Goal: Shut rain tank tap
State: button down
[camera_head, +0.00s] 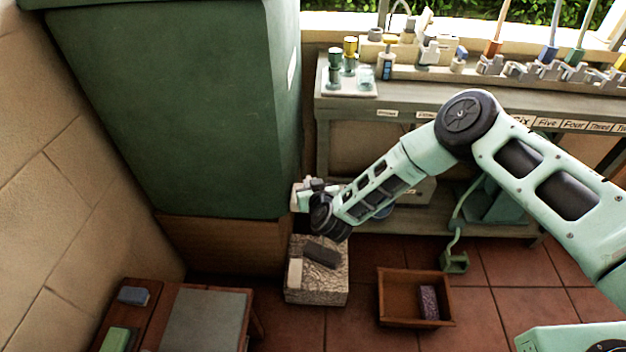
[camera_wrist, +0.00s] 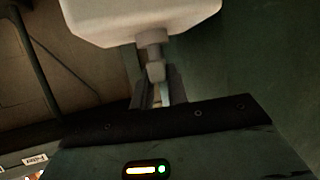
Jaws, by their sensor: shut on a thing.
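The green rain tank (camera_head: 185,110) stands on a brown base at the left. The tap is low by its right edge, where my arm's end reaches; in the head view my gripper and wrist largely cover it. In the wrist view a pale, blocky tap body (camera_wrist: 140,18) is at the top, with a short grey stem and a small pale handle (camera_wrist: 155,70) below it. My gripper (camera_wrist: 158,95) is shut on this handle, one dark finger on each side. The handle's exact turn is hard to tell in the dim light.
A stone block (camera_head: 318,285) with a dark piece on top stands below my wrist. A wooden tray (camera_head: 385,308) holding a purple block is on the tiles to its right. A workbench (camera_head: 350,103) with fittings stands behind, and a low table (camera_head: 175,310) at the front left.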

jog(key=shift+a+m+t+h, duration=0.2)
jog(key=shift+m+t+h, duration=0.1)
jog(key=shift+m+h, duration=1.55)
jog(key=shift+h, duration=0.45)
jog(key=c, duration=1.4)
grip_release()
jog(key=v, duration=1.7)
jog(key=shift+s+r+p, duration=0.15)
jog(key=shift+p, duration=0.15)
